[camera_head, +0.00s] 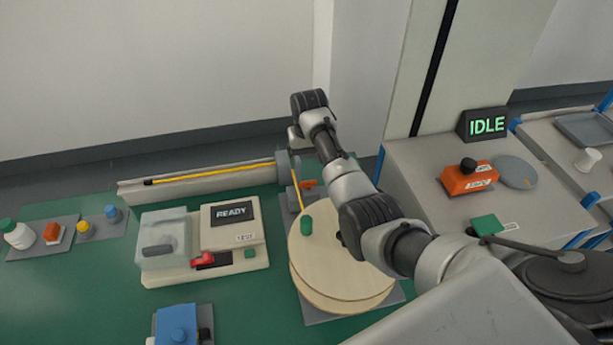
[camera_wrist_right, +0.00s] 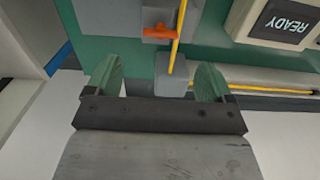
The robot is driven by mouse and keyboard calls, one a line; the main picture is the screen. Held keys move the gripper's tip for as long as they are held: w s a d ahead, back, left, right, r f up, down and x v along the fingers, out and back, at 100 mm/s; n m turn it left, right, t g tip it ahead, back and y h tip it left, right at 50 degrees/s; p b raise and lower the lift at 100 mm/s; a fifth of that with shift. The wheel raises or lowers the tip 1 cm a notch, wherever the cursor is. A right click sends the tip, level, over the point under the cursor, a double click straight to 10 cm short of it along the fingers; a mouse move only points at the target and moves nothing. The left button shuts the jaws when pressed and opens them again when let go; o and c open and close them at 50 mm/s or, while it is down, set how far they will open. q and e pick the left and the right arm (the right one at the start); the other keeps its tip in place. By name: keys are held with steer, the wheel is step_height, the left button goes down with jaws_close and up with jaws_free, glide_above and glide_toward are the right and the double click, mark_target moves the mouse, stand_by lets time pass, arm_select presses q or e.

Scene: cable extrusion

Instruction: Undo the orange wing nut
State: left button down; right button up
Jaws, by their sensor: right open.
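The orange wing nut (camera_head: 308,184) sits on a small grey bracket between the wooden spool and the grey trough; it also shows in the right wrist view (camera_wrist_right: 158,32). A yellow cable (camera_wrist_right: 180,30) runs right beside it. My right gripper (camera_wrist_right: 157,78) is open and empty. Its two green-padded fingers are spread apart, and in the wrist view the wing nut appears beyond the fingertips, roughly between them, not touched. In the head view my wrist hides most of this gripper. My left gripper is in no view.
The yellow cable lies along the grey trough (camera_head: 200,183) and through a grey block (camera_wrist_right: 172,84) to the wooden spool (camera_head: 335,265). A machine with a READY display (camera_head: 231,212) stands left of the spool. An orange button box (camera_head: 468,181) stands on the grey cabinet at right.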

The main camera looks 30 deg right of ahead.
mark_target(308, 184)
step_height(308, 184, down, 4)
steer(key=shift+s+r, duration=0.1)
steer(key=shift+r, duration=0.05)
steer(key=f, duration=0.4)
steer(key=shift+w+a, duration=0.1)
steer(key=shift+w, duration=0.15)
steer(key=shift+f, duration=0.6)
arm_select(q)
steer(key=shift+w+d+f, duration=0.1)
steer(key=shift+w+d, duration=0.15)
arm_select(e)
steer(key=shift+c, duration=0.8)
steer(key=c, duration=0.8)
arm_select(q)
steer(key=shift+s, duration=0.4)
arm_select(e)
steer(key=shift+o, duration=0.2)
